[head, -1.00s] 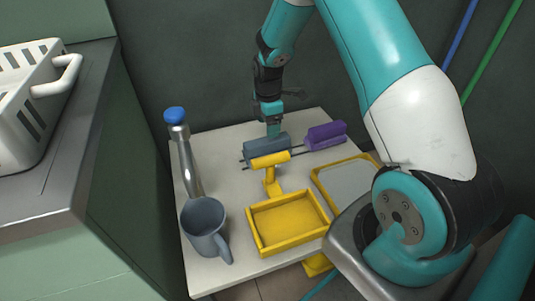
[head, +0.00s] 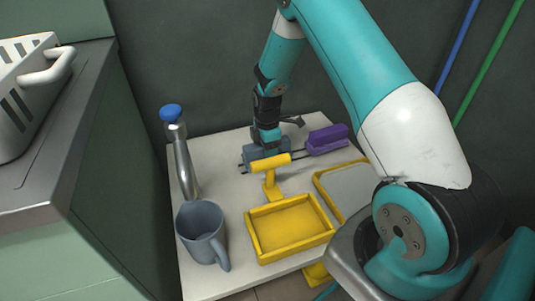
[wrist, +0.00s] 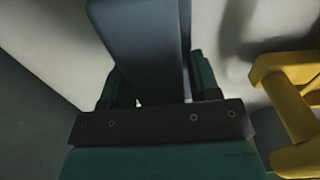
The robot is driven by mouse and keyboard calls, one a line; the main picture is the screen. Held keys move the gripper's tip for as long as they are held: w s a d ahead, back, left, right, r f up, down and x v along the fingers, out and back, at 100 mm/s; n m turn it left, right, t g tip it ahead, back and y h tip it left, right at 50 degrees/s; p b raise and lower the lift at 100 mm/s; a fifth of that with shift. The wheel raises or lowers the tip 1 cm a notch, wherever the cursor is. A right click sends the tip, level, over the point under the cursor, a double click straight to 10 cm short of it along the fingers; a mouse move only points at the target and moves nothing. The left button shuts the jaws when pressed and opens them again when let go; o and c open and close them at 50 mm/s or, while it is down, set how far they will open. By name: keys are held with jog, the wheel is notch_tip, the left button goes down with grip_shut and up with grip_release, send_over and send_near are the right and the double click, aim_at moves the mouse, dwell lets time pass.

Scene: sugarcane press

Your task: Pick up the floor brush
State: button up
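The pictures do not settle which piece is the floor brush. A grey-blue block-shaped piece (head: 250,156) lies at the back of the white table, with thin dark rods by it, and is partly hidden by my gripper and a yellow piece. My gripper (head: 268,147) points down at it. In the wrist view the grey-blue piece (wrist: 140,40) reaches in between my two teal fingers (wrist: 160,90), with a small light gap by the left finger. The fingers stand apart, and a firm grip does not show. A purple block-shaped piece (head: 326,141) lies to the right.
A yellow T-shaped handle (head: 270,162) stands close in front of my gripper, above a yellow tray (head: 250,232). It also shows in the wrist view (wrist: 285,90). A grey mug (head: 202,232) and a blue-topped metal cylinder (head: 184,165) stand left. A yellow-framed panel (head: 345,185) lies right.

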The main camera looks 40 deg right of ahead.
jog(key=c, duration=0.8)
jog(key=shift+o, duration=0.2)
notch_tip(320, 180, up, 20)
jog(key=p, duration=0.6)
